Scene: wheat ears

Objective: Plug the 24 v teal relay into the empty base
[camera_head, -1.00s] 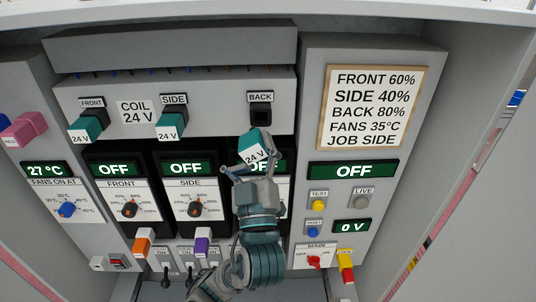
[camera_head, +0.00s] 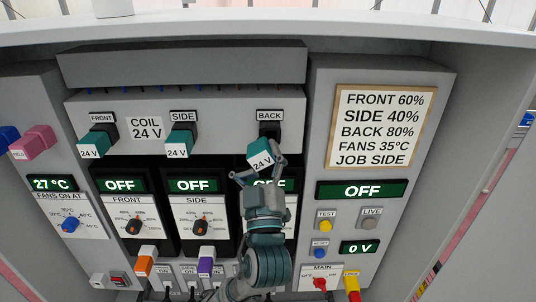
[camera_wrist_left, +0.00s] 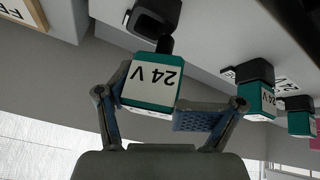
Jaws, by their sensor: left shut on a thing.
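The teal 24 V relay (camera_head: 263,154) is held by my left gripper (camera_head: 259,174), just below the black base under the BACK label (camera_head: 270,130). In the left wrist view the relay (camera_wrist_left: 151,82) sits between the two fingers of my left gripper (camera_wrist_left: 164,108), with its label upside down. The black BACK base (camera_wrist_left: 156,18) is right behind the relay there, and I cannot tell whether they touch. My right gripper is not in view.
Teal 24 V relays sit in the FRONT base (camera_head: 97,144) and the SIDE base (camera_head: 180,143). A pink block (camera_head: 34,143) is on the left panel. Dials and OFF displays lie below. A notice board (camera_head: 378,126) is on the right panel.

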